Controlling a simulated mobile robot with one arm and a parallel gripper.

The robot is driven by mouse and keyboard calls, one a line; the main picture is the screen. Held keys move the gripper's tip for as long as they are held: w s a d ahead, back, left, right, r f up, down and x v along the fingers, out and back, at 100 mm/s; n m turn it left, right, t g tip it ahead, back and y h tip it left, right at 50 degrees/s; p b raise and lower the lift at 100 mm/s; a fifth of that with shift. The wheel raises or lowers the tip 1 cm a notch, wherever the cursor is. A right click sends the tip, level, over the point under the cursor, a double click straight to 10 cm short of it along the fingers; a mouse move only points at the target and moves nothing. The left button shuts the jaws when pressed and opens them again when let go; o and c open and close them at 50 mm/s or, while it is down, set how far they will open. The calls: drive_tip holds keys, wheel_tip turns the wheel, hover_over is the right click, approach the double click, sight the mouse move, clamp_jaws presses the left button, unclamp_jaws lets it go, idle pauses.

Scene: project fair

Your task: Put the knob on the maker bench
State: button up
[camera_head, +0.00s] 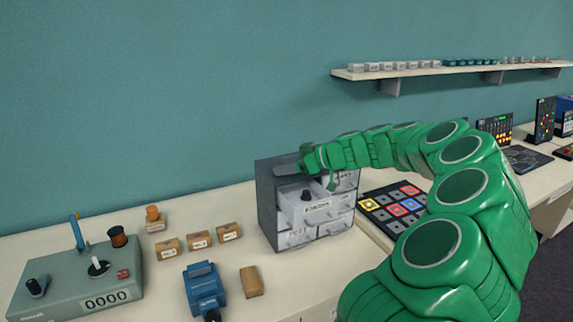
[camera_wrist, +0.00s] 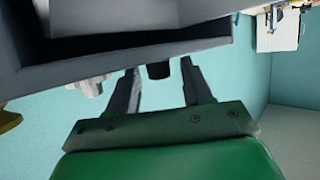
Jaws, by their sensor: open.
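A small black knob (camera_head: 306,195) sits in the pulled-out upper-left drawer (camera_head: 318,210) of a dark grey drawer cabinet (camera_head: 266,205). My gripper (camera_head: 308,163) is at the cabinet's top front, above the open drawer. In the wrist view my gripper (camera_wrist: 160,75) is open, with a dark cylindrical piece (camera_wrist: 158,71), likely the knob, showing between its fingers. I cannot tell whether the fingers touch it. The pale bench top (camera_head: 235,284) bears the cabinet; I cannot tell whether it is the maker bench.
A control box (camera_head: 70,297) with a joystick and knobs stands at left, near several small cardboard boxes (camera_head: 198,239) and a blue device (camera_head: 204,289). A pad with coloured squares (camera_head: 375,212) lies right of the cabinet. A wall shelf (camera_head: 440,70) hangs above.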

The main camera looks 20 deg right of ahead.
drive_tip(key=v, duration=0.8)
drive_tip(key=shift+f, duration=0.35)
